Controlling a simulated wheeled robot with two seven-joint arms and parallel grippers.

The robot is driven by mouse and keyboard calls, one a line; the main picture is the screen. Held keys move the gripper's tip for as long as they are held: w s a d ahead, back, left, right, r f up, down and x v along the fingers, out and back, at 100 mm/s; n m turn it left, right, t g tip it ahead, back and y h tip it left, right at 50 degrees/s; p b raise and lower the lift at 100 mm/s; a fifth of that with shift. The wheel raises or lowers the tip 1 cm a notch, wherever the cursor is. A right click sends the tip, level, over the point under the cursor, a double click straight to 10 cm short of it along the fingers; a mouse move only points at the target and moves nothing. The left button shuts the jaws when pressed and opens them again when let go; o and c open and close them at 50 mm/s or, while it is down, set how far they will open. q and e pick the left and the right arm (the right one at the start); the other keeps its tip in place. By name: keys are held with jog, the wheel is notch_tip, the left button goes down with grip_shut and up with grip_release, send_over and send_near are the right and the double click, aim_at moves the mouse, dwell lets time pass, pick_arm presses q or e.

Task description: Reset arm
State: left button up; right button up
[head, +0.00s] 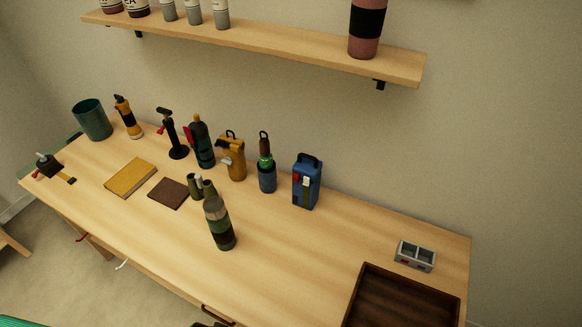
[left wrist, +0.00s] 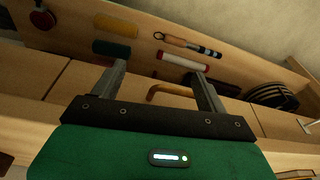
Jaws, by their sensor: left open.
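My left gripper (left wrist: 158,72) shows in the left wrist view, with its green body at the bottom and two grey fingers pointing up. The fingers are spread apart with nothing held between them. A brown bar handle (left wrist: 170,91) on a wooden front appears between and behind the fingers; I cannot tell how far it is from them. In the head view neither gripper can be clearly made out. A green edge (head: 24,321) at the bottom left corner may be part of my arm. My right gripper is not seen.
A wooden workbench (head: 290,235) carries a bottle (head: 218,222), a blue box (head: 307,182), a yellow book (head: 131,178) and a dark tray (head: 365,287). A wall shelf (head: 270,38) hangs above. The left wrist view shows cylinders, including a green one (left wrist: 115,49), beyond the wooden front.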

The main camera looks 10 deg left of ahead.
pick_arm(q)
jog(key=s+a+f+b, duration=0.1)
jog(key=s+a+f, duration=0.1)
jog(key=s+f, duration=0.8)
jog(key=s+a+f+g+b, duration=0.1)
jog(key=s+f, duration=0.9)
jog(key=f, duration=0.7)
jog(key=shift+s+a+g+b, duration=0.3)
jog(key=shift+s+a+b, duration=0.05)
jog(key=shift+b, duration=0.05)
